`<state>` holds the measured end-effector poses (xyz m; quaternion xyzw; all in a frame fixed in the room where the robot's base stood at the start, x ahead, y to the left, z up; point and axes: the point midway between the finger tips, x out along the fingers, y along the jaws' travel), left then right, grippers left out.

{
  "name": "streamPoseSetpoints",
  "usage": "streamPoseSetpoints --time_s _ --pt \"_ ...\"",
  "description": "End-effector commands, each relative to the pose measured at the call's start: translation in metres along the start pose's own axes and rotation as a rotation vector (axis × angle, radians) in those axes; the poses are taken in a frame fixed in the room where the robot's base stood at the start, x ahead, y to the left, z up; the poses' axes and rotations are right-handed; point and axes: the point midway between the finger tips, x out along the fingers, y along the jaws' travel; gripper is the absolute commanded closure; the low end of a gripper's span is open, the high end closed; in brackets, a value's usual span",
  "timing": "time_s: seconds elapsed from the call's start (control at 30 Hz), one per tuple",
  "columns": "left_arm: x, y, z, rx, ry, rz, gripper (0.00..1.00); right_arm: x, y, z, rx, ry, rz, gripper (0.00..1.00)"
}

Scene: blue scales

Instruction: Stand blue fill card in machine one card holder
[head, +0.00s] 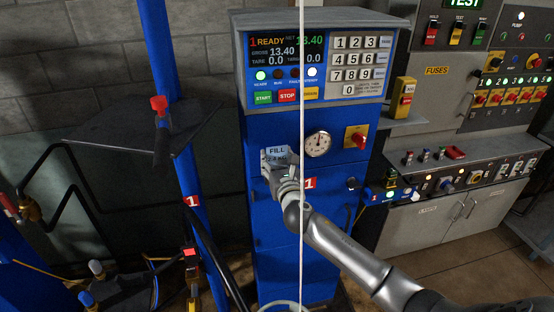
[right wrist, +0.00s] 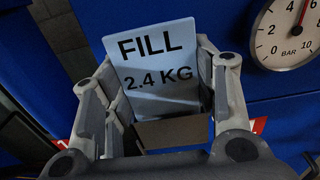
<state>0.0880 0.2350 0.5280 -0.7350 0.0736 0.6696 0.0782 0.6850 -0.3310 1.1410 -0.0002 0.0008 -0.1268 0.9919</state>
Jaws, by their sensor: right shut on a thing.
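The pale blue fill card (head: 277,152) reads FILL 2.4 KG and stands nearly upright in front of machine one's blue cabinet (head: 267,228). My right gripper (head: 276,164) is shut on it. In the right wrist view, the card (right wrist: 160,70) shows large, between the two fingers of my gripper (right wrist: 162,100). A brownish-grey, box-like piece (right wrist: 172,132) lies just below the card's lower edge. I cannot tell whether that piece is the card holder, or whether the card sits in it. My left gripper is not in view.
Machine one's panel (head: 313,65) reads READY and 13.40, above the card. A round pressure gauge (head: 318,143) and a red-yellow switch (head: 356,137) are right of the card. A blue post (head: 165,70) and a dark plate (head: 120,135) stand left.

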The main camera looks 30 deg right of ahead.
Motion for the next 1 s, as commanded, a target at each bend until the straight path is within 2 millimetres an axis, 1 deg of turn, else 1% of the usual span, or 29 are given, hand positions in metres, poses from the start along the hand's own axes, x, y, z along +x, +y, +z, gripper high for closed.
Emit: streamPoseSetpoints --time_s 0.5,0.8,0.83,1.0 --pt "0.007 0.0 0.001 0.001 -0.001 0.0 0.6 0.0 0.0 -0.011 0.001 0.001 0.0 0.68" --pt "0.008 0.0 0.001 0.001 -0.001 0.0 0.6 0.0 0.0 -0.012 0.0 0.001 0.0 0.68" --pt "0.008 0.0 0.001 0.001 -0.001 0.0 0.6 0.0 0.0 -0.013 0.0 0.001 0.0 0.44" --pt "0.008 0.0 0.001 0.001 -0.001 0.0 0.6 0.0 0.0 -0.013 0.0 0.002 0.0 0.22"
